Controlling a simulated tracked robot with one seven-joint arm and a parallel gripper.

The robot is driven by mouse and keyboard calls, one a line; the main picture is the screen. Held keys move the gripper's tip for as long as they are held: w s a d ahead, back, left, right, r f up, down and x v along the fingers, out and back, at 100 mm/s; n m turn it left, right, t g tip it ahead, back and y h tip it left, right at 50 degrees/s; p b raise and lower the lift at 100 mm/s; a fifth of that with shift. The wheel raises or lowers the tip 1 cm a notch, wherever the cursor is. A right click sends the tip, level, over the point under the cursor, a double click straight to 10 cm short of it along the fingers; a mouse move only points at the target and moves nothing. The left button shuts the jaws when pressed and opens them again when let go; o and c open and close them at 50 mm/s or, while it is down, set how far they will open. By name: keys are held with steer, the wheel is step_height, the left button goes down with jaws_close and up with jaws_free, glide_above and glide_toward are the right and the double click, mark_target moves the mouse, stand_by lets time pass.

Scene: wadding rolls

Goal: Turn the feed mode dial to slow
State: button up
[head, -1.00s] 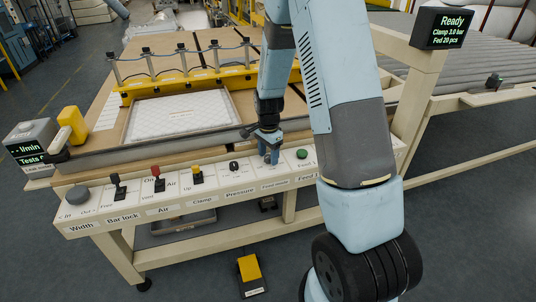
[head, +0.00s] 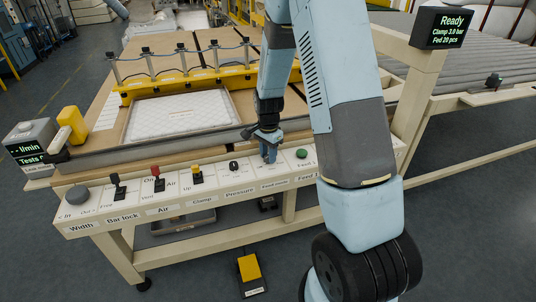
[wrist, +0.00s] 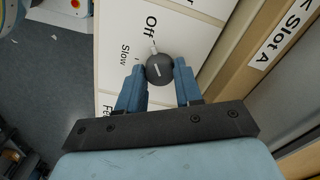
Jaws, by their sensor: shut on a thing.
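The feed mode dial (wrist: 159,68) is a dark round knob with a white line on its face, on a white panel in the wrist view. A small pale tip at its upper edge points towards the "Off" label (wrist: 151,24). The "Slow" label (wrist: 125,55) is to the upper left of the knob. Another label is mostly hidden by the knob and fingers. My gripper (wrist: 159,66) is shut on the dial, a blue finger on each side. In the head view my gripper (head: 269,154) is at the panel above the "Feed mode" label and hides the dial.
The Pressure knob (head: 234,166) is left of my gripper and a green button (head: 302,154) is close on its right. Red (head: 155,171) and yellow (head: 197,172) controls are further left. The display (head: 443,28) reads "Ready". A yellow pedal (head: 249,268) is on the floor.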

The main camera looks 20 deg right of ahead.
steer(key=n, duration=1)
steer(key=shift+n, duration=0.3)
stand_by(0.5)
steer(key=o, duration=1)
steer(key=shift+o, duration=0.2)
step_height(320, 180, up, 14)
steer(key=shift+f, duration=0.15)
